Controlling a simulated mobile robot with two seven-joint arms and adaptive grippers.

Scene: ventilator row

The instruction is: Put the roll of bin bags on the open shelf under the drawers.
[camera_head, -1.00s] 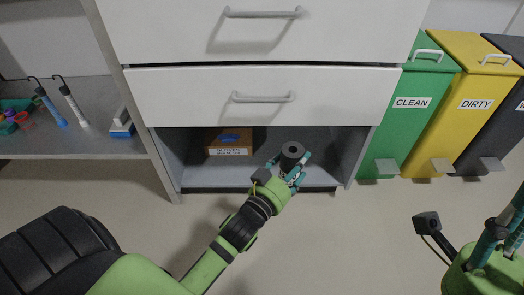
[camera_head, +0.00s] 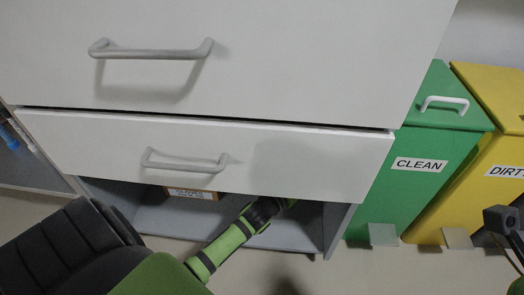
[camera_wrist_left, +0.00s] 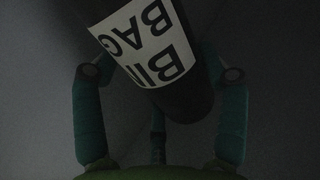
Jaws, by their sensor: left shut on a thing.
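The roll of bin bags (camera_wrist_left: 190,104) is black with a white label and fills the upper middle of the left wrist view. My left gripper (camera_wrist_left: 160,72) is shut on it, with teal fingers on both sides. In the head view my left forearm reaches into the open shelf (camera_head: 168,220) under the drawers. There the lower drawer front (camera_head: 300,160) hides the gripper and the roll. The left wrist view is dark, and I cannot tell whether the roll touches the shelf floor.
A cardboard box (camera_head: 190,194) with a label stands on the shelf, left of my arm. The drawer front overhangs the opening. A green CLEAN bin (camera_head: 425,140) and a yellow bin (camera_head: 500,130) stand to the right.

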